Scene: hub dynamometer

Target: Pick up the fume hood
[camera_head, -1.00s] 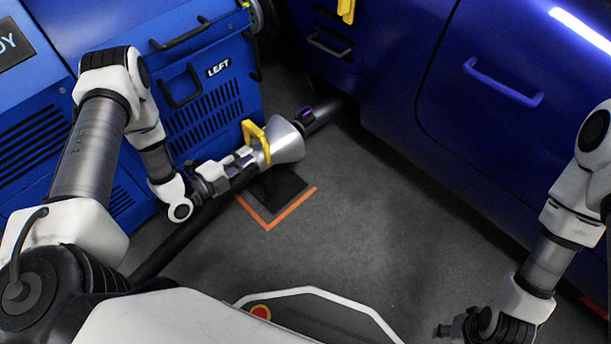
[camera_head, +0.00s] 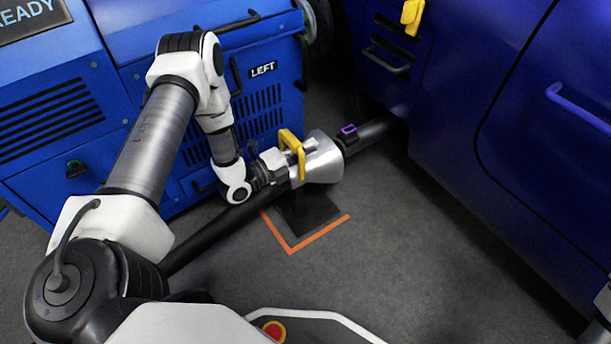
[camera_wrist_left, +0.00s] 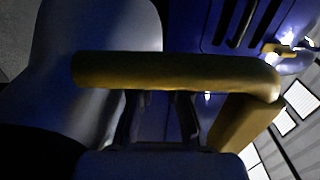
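The fume hood is a silver cone (camera_head: 322,160) with a yellow handle (camera_head: 291,148) on its near side, beside a black hose or pipe (camera_head: 215,236) low over the floor. My left gripper (camera_head: 290,160) is at the handle. In the left wrist view the yellow handle (camera_wrist_left: 170,70) runs across the picture just beyond the gripper's fingers (camera_wrist_left: 160,110). The two fingers stand apart with a gap between them, and the handle hides their tips. The hood's pale cone (camera_wrist_left: 100,35) fills the left of that view. My right gripper is out of view.
A blue cabinet marked LEFT (camera_head: 262,70) stands behind my left arm. A dark blue vehicle body (camera_head: 460,110) is at the right. An orange corner mark (camera_head: 292,250) lies on the grey floor, which is clear to its right.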

